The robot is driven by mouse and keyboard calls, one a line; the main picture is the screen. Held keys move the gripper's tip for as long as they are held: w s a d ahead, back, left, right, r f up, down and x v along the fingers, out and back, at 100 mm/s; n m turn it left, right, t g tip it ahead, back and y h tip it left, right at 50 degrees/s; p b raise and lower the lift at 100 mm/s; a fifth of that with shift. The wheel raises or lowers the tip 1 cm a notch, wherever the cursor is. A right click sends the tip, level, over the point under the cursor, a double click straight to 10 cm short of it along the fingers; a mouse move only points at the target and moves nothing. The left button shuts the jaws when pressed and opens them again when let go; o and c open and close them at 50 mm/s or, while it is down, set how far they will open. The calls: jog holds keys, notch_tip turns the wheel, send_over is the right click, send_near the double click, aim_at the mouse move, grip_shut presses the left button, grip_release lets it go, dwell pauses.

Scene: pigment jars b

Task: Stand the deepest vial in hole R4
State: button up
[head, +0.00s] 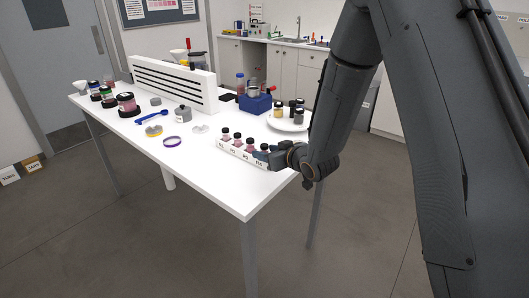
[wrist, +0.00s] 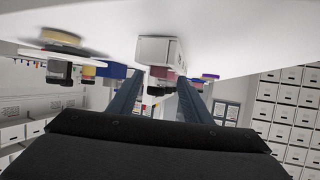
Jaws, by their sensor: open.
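The white rack (head: 240,156) stands near the table's front edge, its face marked R1 to R4 from left to right. Dark-capped vials with pink to red contents stand in it, such as one at the R1 end (head: 225,135). At the R4 end, another dark-capped vial (head: 264,148) shows partly behind my gripper (head: 266,156). In the wrist view my gripper (wrist: 157,98) is open, its two fingers apart on either side of a dark-capped, pinkish vial (wrist: 160,83) at the near end of the rack (wrist: 157,49). I cannot tell whether the fingers touch it.
A white plate (head: 281,125) with several dark-capped jars lies behind the rack. A blue holder (head: 256,104) stands beyond it. A grey jar (head: 183,115), a purple ring (head: 173,142) and a blue spoon (head: 151,117) lie to the left. A slotted white panel (head: 175,86) stands at the back.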

jog(key=shift+b+v, duration=0.6)
jog(key=shift+v, duration=2.4)
jog(key=shift+w+d, duration=0.1)
jog(key=shift+d, duration=0.05)
jog(key=shift+d, duration=0.25)
jog(key=s+d+f+m+g+h, duration=0.2)
jog(key=s+d+m+g+h, duration=0.3)
jog(key=s+d, duration=0.6)
jog(key=s+d+g+h, duration=0.1)
jog(key=s+d+g, duration=0.1)
jog(key=s, duration=0.5)
jog(key=s+d+r+m+g+h, duration=0.1)
jog(key=s+d+g, duration=0.1)
jog(key=s, duration=0.6)
jog(key=shift+s+m+g, duration=0.25)
jog(key=shift+m+g, duration=0.05)
jog(key=shift+g, duration=0.2)
jog(key=shift+d, duration=0.1)
